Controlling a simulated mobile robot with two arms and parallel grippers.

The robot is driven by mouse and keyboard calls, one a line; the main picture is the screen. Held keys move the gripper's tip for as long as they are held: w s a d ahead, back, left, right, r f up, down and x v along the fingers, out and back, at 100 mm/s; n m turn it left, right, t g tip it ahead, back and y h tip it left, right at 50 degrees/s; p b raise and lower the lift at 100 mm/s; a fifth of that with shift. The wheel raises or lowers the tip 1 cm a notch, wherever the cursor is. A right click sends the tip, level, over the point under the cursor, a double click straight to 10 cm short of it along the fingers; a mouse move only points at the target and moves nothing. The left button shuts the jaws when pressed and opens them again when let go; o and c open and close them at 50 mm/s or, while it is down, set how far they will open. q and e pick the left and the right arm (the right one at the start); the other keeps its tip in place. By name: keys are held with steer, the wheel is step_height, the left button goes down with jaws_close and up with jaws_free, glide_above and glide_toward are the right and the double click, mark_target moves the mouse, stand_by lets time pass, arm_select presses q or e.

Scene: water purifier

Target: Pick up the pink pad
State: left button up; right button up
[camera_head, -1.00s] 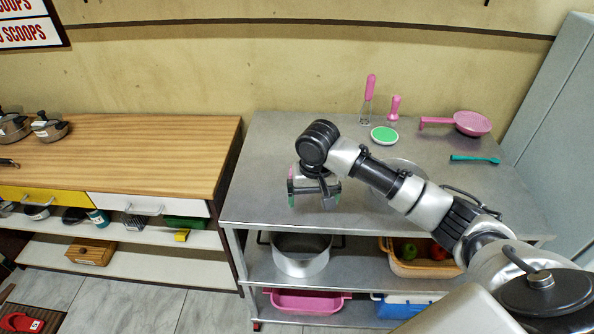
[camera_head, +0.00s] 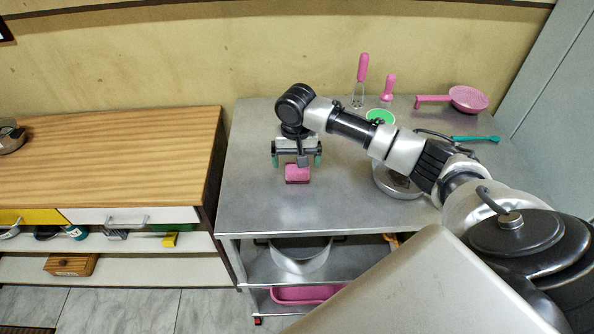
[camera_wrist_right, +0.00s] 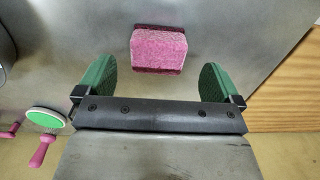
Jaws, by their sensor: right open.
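The pink pad (camera_head: 297,173) is a small block with a darker red edge, lying on the metal table (camera_head: 245,190). In the right wrist view the pad (camera_wrist_right: 158,49) sits ahead of the fingers, roughly centred between them and not touched. My right gripper (camera_head: 297,160) is open and empty, with green-padded fingers apart, just above and behind the pad in the head view. The fingers also show in the right wrist view (camera_wrist_right: 158,82). My left gripper is not in view.
A round metal thing (camera_head: 398,180) stands under my right arm. Behind are a green-topped round brush (camera_head: 380,116), a pink-handled whisk (camera_head: 361,75), a pink strainer (camera_head: 467,98) and a teal utensil (camera_head: 474,139). A wooden counter (camera_head: 110,160) is left. The table around the pad is clear.

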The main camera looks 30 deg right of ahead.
mark_target(297, 170)
step_height(297, 170, down, 5)
steer(key=shift+s+d+r+p, duration=0.1)
steer(key=shift+d+p, duration=0.05)
steer(key=shift+p, duration=0.15)
steer(key=shift+c, duration=0.8)
steer(key=c, duration=0.8)
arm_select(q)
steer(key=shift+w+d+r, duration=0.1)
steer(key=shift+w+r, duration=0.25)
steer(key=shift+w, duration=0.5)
arm_select(e)
steer(key=shift+c, duration=0.2)
steer(key=shift+r, duration=0.1)
steer(key=r, duration=0.4)
steer(key=shift+d+b, duration=0.3)
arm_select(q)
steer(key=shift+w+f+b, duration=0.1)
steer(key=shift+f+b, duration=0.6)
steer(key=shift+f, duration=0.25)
arm_select(e)
steer(key=s+d+r, duration=0.4)
steer(key=d+r, duration=0.2)
steer(key=d, duration=0.4)
steer(key=shift+d+r, duration=0.2)
steer(key=shift+r, duration=0.15)
